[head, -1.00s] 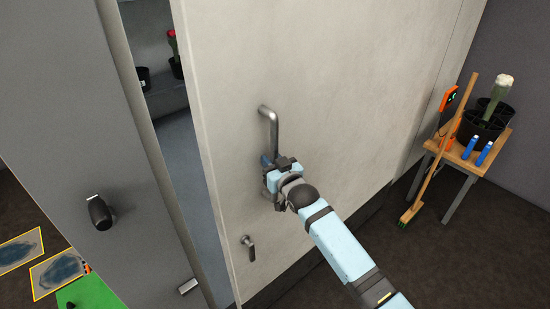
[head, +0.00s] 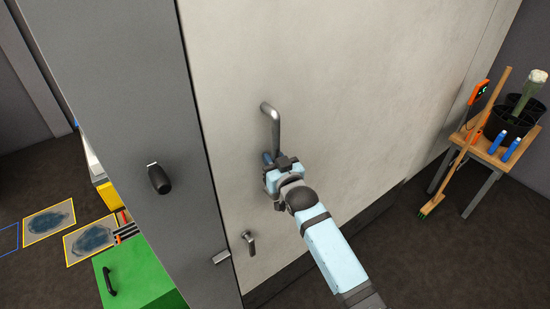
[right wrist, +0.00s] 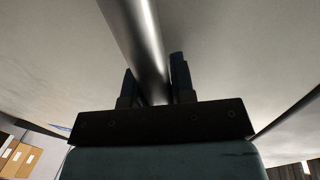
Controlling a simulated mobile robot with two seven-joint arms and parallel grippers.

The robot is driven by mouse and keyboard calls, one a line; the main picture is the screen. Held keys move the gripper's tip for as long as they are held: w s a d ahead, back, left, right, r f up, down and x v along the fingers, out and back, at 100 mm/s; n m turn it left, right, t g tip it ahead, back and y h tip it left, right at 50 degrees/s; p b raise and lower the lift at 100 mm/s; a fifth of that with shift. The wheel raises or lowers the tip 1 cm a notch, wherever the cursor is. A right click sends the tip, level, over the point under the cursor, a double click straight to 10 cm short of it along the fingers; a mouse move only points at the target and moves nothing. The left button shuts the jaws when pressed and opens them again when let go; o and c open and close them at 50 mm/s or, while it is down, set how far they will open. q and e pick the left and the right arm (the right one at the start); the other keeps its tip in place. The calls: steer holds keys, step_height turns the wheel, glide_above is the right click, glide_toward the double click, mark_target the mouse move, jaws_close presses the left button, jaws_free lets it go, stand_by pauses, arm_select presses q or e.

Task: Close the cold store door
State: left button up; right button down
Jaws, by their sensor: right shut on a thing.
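The cold store door (head: 350,80) is a large pale grey sliding panel. Its left edge now meets the dark grey wall post (head: 160,100), and no gap into the store shows. The metal bar handle (head: 270,115) stands upright on the door. My right gripper (head: 272,163) is shut on the lower part of this handle. In the right wrist view the handle (right wrist: 143,45) runs between the two fingers of my gripper (right wrist: 155,88). A small lever (head: 250,243) sits lower on the door, near a latch piece (head: 221,257) on the post. My left gripper is not in view.
A wooden stand (head: 490,150) at the right holds dark pots (head: 508,122) and two blue bottles. A broom (head: 470,140) leans against it. A green box (head: 140,275) stands at the lower left, near yellow-framed floor mats (head: 92,240). A black knob (head: 159,180) juts from the post.

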steer(key=shift+s+a+f, duration=0.1)
steer(key=shift+a, duration=0.1)
steer(key=c, duration=1)
jaws_free()
steer(key=shift+o, duration=0.2)
steer(key=shift+s+a, duration=0.1)
steer(key=b+v, duration=0.2)
steer(key=v, duration=1.2)
steer(key=shift+a, duration=0.1)
